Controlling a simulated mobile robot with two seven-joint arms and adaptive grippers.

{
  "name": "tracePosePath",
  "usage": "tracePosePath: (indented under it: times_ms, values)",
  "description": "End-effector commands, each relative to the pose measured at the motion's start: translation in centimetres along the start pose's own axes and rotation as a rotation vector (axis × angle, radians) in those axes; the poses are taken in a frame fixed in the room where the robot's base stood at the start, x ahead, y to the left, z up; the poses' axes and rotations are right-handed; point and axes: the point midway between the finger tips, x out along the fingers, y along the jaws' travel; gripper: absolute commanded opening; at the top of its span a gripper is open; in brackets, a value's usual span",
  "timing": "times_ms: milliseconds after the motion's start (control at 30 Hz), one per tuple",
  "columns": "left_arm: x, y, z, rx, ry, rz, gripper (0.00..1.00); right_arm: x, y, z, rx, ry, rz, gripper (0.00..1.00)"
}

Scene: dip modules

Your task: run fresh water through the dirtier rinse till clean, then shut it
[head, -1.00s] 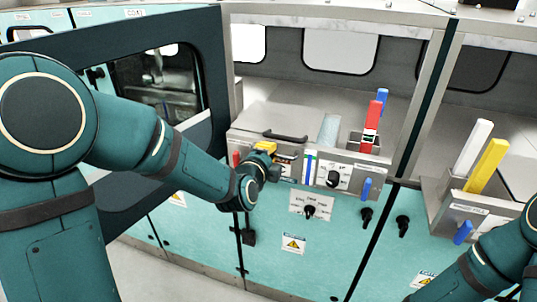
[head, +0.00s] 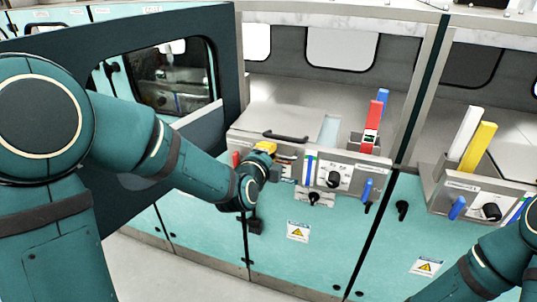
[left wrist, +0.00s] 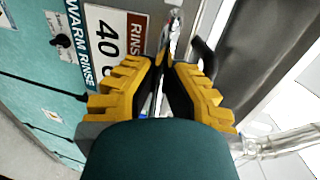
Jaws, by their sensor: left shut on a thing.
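My left gripper (head: 273,152), with yellow fingers, is at the left end of the middle station's metal front. A "WARM RINSE" label (left wrist: 75,48) and a "RINSE 40" plate (left wrist: 115,40) are left of the fingers. The middle station has a black knob (head: 333,179), a blue lever (head: 367,189) and a blue-and-white strip (head: 308,170). The water's clarity cannot be told. My right gripper is out of view.
An open dark-framed door (head: 215,50) stands behind my left arm. A right station has white (head: 467,135) and yellow (head: 482,148) upright bars and a blue lever (head: 457,208). A red bar (head: 371,122) stands on the middle station. Floor is clear at bottom centre.

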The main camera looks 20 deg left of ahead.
Motion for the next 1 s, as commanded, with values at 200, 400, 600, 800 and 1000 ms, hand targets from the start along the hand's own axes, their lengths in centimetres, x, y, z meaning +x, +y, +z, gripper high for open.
tracePosePath:
  times_ms: [200, 400, 600, 800, 1000]
  values:
    - [0.0, 0.3, -0.1, 0.0, 0.002, 0.009, 0.0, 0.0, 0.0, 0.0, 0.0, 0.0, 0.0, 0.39]
    - [0.0, 0.2, 0.0, 0.0, 0.001, 0.006, 0.27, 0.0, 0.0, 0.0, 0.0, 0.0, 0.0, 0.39]
    - [0.0, 0.1, 0.0, 0.0, 0.0, 0.002, 0.27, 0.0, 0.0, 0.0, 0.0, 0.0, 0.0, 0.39]
    - [-1.0, 0.0, 0.0, 0.0, 0.0, 0.0, 0.27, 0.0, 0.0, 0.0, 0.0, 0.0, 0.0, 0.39]
    - [-4.2, -0.1, 0.0, 0.0, 0.001, -0.001, 0.27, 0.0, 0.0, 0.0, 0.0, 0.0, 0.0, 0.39]
